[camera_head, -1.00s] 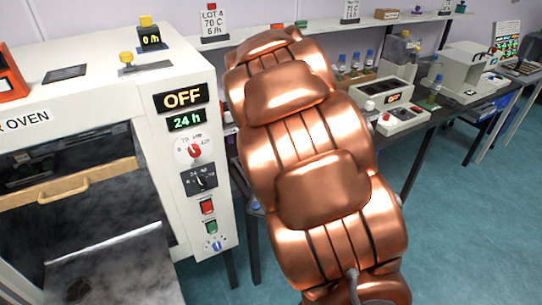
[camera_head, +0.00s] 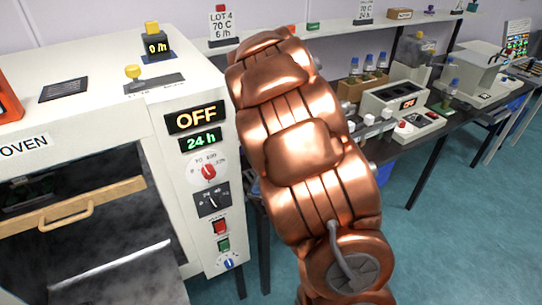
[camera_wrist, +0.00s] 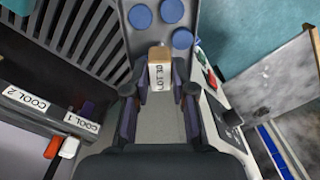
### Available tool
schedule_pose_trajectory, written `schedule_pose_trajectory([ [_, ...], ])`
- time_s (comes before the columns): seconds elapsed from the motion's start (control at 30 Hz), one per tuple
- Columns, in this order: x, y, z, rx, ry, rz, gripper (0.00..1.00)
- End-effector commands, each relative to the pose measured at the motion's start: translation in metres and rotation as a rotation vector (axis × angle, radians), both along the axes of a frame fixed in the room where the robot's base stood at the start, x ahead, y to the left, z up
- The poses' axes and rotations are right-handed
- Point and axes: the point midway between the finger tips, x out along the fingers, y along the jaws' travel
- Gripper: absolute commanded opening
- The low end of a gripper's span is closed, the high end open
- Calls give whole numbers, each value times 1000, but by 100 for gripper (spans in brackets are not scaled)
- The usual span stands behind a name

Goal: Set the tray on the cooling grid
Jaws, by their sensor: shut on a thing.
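In the wrist view my gripper (camera_wrist: 160,88) is shut on the tan, labelled handle block of the tray. The tray (camera_wrist: 141,42) is grey, carries blue discs (camera_wrist: 172,11) and runs out of the top of the picture. The cooling grid (camera_wrist: 78,38), dark with parallel slats, lies to the left of the tray. Whether the tray overlaps it, and the height between them, I cannot tell. In the head view my copper-coloured arm fills the middle; gripper, tray and grid are hidden there.
Labels COOL 1 (camera_wrist: 82,123) and COOL 2 (camera_wrist: 25,99) sit beside the grid. A bench with instruments (camera_head: 395,98) and bottles lies at right. Blue floor is clear at lower right.

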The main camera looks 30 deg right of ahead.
Motion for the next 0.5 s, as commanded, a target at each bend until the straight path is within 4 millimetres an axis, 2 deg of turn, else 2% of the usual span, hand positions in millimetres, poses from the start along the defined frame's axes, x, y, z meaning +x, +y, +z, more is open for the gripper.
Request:
schedule_pose_trajectory([
  [0.5,64,-37,-4,-2,-3,4,0],
])
